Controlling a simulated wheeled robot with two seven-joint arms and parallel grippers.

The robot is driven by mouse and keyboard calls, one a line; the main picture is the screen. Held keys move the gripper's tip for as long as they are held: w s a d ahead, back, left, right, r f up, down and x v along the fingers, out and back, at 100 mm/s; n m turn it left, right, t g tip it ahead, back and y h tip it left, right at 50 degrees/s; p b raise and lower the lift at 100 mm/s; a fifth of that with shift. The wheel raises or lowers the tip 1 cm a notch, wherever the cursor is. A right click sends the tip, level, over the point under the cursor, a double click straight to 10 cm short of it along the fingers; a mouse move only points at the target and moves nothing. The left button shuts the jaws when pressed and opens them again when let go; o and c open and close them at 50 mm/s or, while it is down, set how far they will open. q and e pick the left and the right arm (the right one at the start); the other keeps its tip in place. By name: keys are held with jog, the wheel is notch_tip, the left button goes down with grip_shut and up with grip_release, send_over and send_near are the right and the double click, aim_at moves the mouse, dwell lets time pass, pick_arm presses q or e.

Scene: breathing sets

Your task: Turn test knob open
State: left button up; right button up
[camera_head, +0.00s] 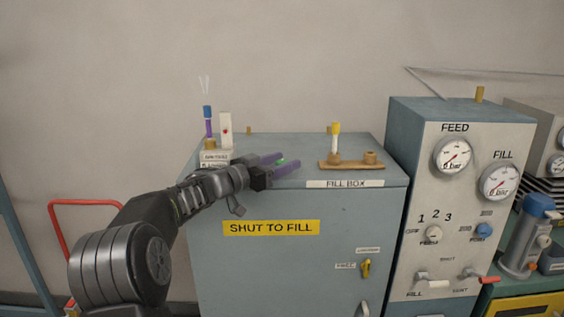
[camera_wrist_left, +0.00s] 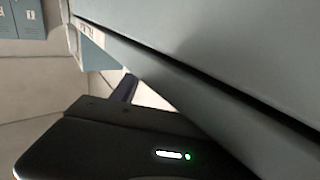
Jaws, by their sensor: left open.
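My left gripper (camera_head: 288,162) has purple fingers, apart with nothing between them, at the top front edge of the grey-blue fill box (camera_head: 220,270). The panel on the right has a white knob (camera_head: 433,233) and a blue knob (camera_head: 482,231). No knob legibly reads "test". In the left wrist view, a grey box surface (camera_wrist_left: 220,60) crosses close in front, and one dark finger (camera_wrist_left: 125,90) partly shows. No knob shows there.
A blue-capped purple item (camera_head: 208,122) and a white block with a red dot (camera_head: 226,130) stand on the box, left of the gripper. A yellow-capped item (camera_head: 335,138) stands on a wooden rack. The gauge panel (camera_head: 462,198) rises right of the box.

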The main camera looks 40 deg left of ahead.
pick_arm(q)
jog(key=shift+c, duration=0.4)
grip_shut()
jog(key=shift+r+y+b, duration=0.1)
jog(key=shift+y+b, duration=0.25)
jog(key=shift+y, duration=0.15)
